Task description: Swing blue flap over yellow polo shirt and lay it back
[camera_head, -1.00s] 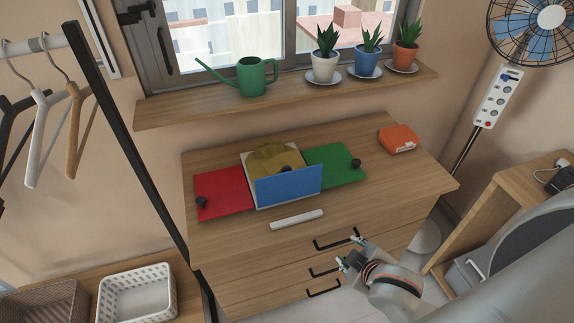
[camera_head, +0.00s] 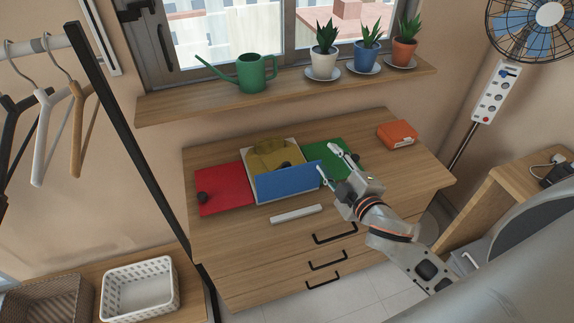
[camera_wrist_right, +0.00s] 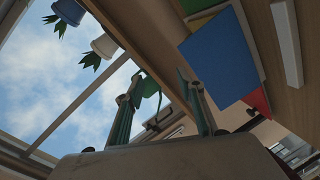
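A folding board lies on the dresser top, with a red flap (camera_head: 226,187) flat at left and a green flap (camera_head: 352,151) at right. The folded yellow polo shirt (camera_head: 268,156) lies on its middle panel. The blue flap (camera_head: 284,184) stands raised at the front, hiding the shirt's near part. A dark knob shows at its top edge. My right gripper (camera_head: 330,161) is open at the blue flap's right end, over the green flap. In the right wrist view its fingers (camera_wrist_right: 156,92) are spread and empty, one close to the blue flap (camera_wrist_right: 222,55); contact is unclear. My left gripper is out of view.
A white bar (camera_head: 296,214) lies in front of the board. An orange box (camera_head: 397,134) sits at the dresser's back right. The sill above holds a green watering can (camera_head: 250,74) and potted plants (camera_head: 367,52). The dresser top (camera_head: 420,172) is clear at right.

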